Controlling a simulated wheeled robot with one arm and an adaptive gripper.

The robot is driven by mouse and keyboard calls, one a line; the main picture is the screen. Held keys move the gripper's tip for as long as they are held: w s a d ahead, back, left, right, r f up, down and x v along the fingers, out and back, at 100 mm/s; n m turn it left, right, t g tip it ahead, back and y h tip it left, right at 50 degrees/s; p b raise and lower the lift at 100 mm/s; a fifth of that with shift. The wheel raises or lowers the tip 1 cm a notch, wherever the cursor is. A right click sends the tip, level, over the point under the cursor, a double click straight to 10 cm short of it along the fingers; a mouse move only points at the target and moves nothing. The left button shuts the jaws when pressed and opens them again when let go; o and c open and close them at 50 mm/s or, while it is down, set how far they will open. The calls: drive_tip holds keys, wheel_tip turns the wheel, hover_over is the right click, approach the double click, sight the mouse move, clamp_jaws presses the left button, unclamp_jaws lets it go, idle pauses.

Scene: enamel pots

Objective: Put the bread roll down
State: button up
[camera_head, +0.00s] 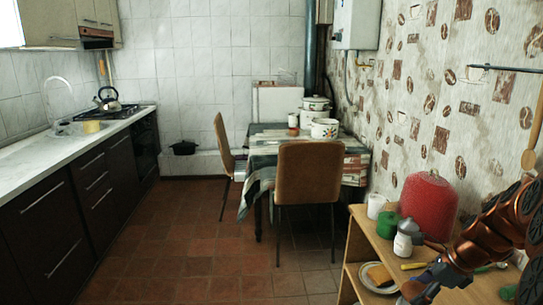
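My arm comes in from the right edge in orange and black, reaching down and left over a wooden shelf unit (359,236). Its end, my gripper (414,289), is low at the shelf's front, near the bottom of the picture. Its fingers are too small and dark to tell whether they are open or shut. I cannot make out a bread roll for sure, in the gripper or elsewhere. An orange-tan flat piece (379,275) lies on a white plate or board (367,283) on the lower shelf, left of my gripper.
The shelf top carries a red rounded object (428,207), a white cup (376,205), a green object (388,225) and a small pot (404,238). A chair (309,172) and a table with enamel pots (324,128) stand behind. Floor at left is clear.

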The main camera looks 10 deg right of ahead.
drive_tip(key=w+a+r+n+g+y, duration=0.1)
drive_tip(key=w+a+r+n+g, duration=0.15)
drive_tip(key=w+a+n, duration=0.75)
drive_tip(key=w+a+n+g, duration=0.2)
drive_tip(key=w+a+n, duration=0.1)
drive_tip(key=a, duration=0.4)
drive_tip(key=w+a+n+g, duration=0.2)
drive_tip(key=w+a+n, duration=0.15)
drive_tip(key=a, duration=0.35)
drive_tip(key=s+n+h+p, duration=0.1)
drive_tip(key=n+p, duration=0.2)
drive_tip(key=p, duration=0.1)
drive_tip(key=s+n+g+h+p, duration=0.1)
drive_tip(key=s+n+h+p, duration=0.1)
drive_tip(key=n+p, duration=0.1)
drive_tip(key=s+n+h+p, duration=0.1)
drive_tip(key=s+n+p, duration=0.1)
drive_tip(key=n+p, duration=0.2)
drive_tip(key=shift+s+d+r+g+h+p, duration=0.25)
drive_tip(key=shift+r+h+p, duration=0.1)
drive_tip(key=shift+p, duration=0.2)
